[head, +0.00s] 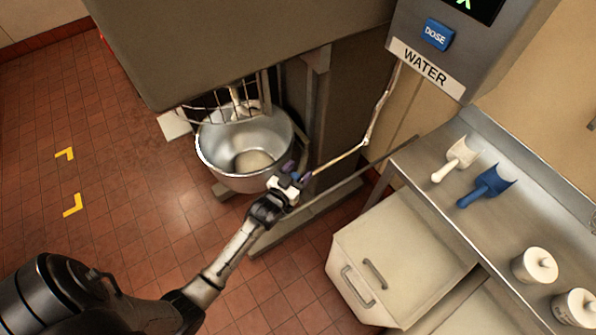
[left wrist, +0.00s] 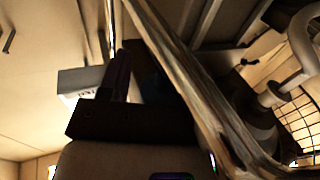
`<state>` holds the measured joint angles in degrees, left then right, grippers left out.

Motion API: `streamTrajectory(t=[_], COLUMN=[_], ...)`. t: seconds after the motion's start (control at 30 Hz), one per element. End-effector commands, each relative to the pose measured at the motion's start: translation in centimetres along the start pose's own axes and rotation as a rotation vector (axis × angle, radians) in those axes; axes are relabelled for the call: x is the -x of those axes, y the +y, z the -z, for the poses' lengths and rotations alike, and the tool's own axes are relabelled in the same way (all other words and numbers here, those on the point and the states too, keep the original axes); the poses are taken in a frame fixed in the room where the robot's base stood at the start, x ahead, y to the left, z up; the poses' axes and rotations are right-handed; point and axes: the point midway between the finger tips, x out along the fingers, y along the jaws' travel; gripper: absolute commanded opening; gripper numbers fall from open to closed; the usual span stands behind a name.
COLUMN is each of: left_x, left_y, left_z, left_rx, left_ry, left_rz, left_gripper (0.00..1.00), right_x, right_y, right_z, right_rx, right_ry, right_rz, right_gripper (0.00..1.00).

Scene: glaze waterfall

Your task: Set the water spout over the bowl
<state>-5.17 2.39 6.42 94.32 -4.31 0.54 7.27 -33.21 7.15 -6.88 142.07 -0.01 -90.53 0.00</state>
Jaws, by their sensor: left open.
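The steel mixer bowl (head: 222,138) stands under the mixer, with pale material in its bottom. The water spout (head: 340,157) is a thin pipe that hangs from the water unit (head: 426,68), bends at a joint and runs left towards the bowl's right side. My left gripper (head: 297,172) is open at the spout's free end, just right of the bowl's rim. In the left wrist view the pipe (left wrist: 183,65) passes diagonally close beside the dark fingers (left wrist: 140,80). I cannot tell whether they touch it. The spout's tip is hidden at the gripper. My right gripper is out of view.
The wire guard (head: 200,108) and mixer body (head: 230,45) overhang the bowl. A steel counter (head: 505,215) at the right holds a white scoop (head: 456,160), a blue scoop (head: 487,186) and lidded pots (head: 534,266). A white bin (head: 385,262) stands below. The floor at left is clear.

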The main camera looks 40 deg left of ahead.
Motion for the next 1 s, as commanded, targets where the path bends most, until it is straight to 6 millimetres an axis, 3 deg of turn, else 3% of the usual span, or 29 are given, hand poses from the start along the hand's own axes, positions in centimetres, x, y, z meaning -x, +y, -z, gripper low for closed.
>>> streamTrajectory(t=[0.1,0.7,0.87,1.0], left_x=[0.0,0.0,0.1,0.3], left_y=[0.0,0.0,-0.1,-1.5], left_z=[0.0,0.0,0.0,0.0], left_rx=[0.0,0.0,-0.001,-0.005], left_ry=[0.0,0.0,0.0,0.0], left_rz=[0.0,0.0,0.0,0.0], left_gripper=[0.57,0.0,0.0,0.0], right_x=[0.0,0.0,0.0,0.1], right_y=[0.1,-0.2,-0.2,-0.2], right_z=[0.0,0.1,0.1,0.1], right_rx=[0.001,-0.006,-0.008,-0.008], right_ry=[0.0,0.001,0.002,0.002], right_rz=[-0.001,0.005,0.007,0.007], right_gripper=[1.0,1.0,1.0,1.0])
